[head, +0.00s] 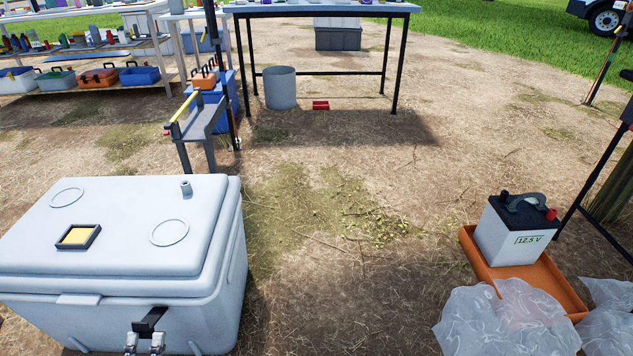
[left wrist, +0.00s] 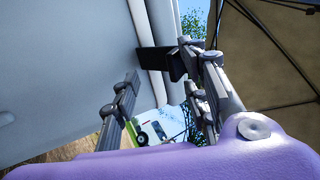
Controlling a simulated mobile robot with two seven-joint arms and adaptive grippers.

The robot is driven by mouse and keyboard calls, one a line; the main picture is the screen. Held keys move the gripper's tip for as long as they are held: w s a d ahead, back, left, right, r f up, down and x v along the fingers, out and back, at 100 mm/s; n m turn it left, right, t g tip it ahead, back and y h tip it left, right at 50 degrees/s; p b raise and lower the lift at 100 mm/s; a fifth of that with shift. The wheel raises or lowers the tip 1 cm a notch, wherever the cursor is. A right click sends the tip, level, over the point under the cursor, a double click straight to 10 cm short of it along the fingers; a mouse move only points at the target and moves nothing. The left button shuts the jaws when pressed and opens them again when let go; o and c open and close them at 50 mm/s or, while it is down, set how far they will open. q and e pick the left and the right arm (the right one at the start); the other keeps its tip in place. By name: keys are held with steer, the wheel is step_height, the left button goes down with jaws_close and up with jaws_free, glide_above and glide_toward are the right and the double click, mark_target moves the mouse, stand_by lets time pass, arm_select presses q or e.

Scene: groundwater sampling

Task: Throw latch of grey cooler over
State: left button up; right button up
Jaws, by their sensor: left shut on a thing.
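The grey cooler (head: 120,240) is a large pale box at the lower left of the head view, with its lid down. Its black latch (head: 149,320) is on the front face, below the lid edge, and sticks out toward me. The latch also shows in the left wrist view (left wrist: 154,61) against the pale cooler wall. My left gripper (head: 145,343) is at the latch, at the bottom edge of the head view. It is shut on the latch; the exact contact is partly hidden. My right gripper is not in view.
An orange tray (head: 545,278) with a battery (head: 513,232) stands at the right, beside clear plastic bags (head: 505,320). The dirt ground between cooler and tray is clear.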

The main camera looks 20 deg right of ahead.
arm_select(q)
steer(key=shift+w+d+f, duration=0.15)
steer(key=shift+w+d, duration=0.05)
steer(key=shift+w, duration=0.05)
steer(key=shift+o, duration=0.6)
steer(key=shift+f+t, duration=0.3)
steer(key=shift+f, duration=0.1)
steer(key=shift+w, duration=0.1)
